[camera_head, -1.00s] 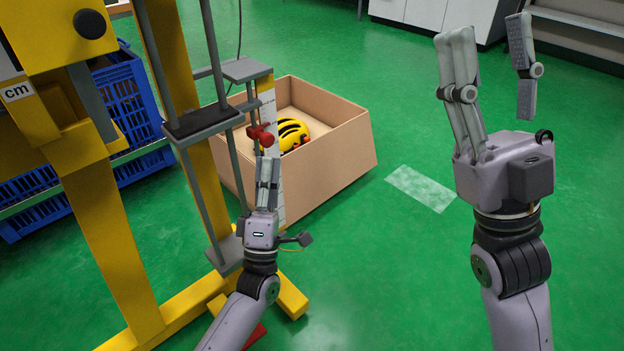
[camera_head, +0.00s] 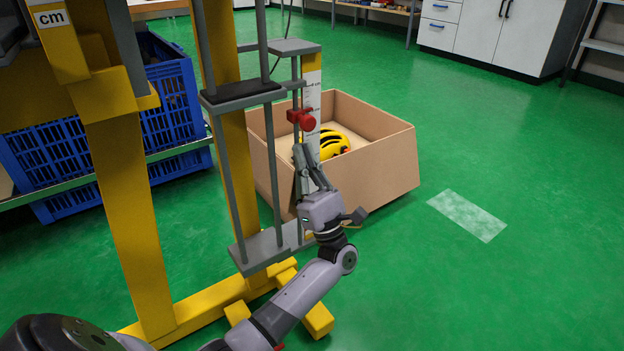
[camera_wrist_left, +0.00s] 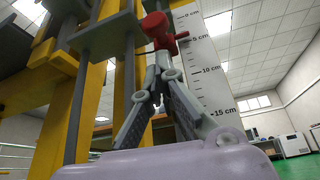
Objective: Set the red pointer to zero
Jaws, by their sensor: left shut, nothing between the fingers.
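The red pointer (camera_head: 307,122) sits on a thin grey upright rod beside the white centimetre scale (camera_head: 312,95). In the left wrist view the pointer (camera_wrist_left: 157,27) has a round knob, and its small tip lies close to the 5 cm mark on the scale (camera_wrist_left: 210,80). The 0 mark is at the top of the scale, above the tip. My left gripper (camera_head: 302,148) is just below the pointer, fingers upward, shut and empty. In the left wrist view its fingertips (camera_wrist_left: 161,58) come together right under the knob; whether they touch it I cannot tell.
The yellow tower frame (camera_head: 132,210) with grey plates and rods stands left of the arm. An open cardboard box (camera_head: 375,165) with a yellow helmet (camera_head: 332,145) is behind the scale. A blue crate (camera_head: 165,95) stands at left. The green floor at right is clear.

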